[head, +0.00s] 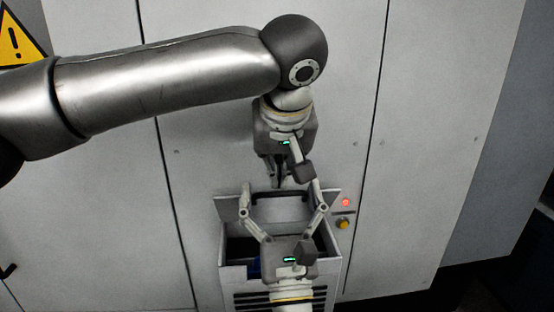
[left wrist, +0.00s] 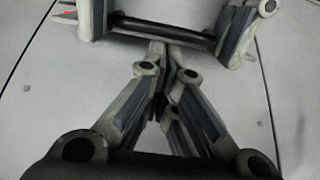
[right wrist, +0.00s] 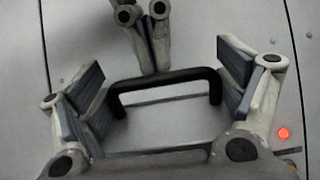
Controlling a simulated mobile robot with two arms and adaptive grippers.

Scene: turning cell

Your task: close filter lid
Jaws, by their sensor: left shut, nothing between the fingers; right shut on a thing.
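The filter box (head: 228,272) is a light grey housing below the cabinet front, its top open onto a dark interior. Its grey lid (head: 285,211) stands raised at the back and has a black bar handle (head: 280,194). My right gripper (head: 284,207) comes from below with fingers spread wide, one at each end of the handle (right wrist: 165,80), holding it lengthwise. My left gripper (head: 279,184) points down from above. Its fingers are shut and empty, tips close to the handle's middle (left wrist: 160,30). I cannot tell whether they touch it.
Tall grey cabinet panels (head: 440,110) stand behind. A lit red lamp (head: 346,202) and a yellow button (head: 342,224) sit right of the box. A yellow warning sign (head: 18,42) is at upper left.

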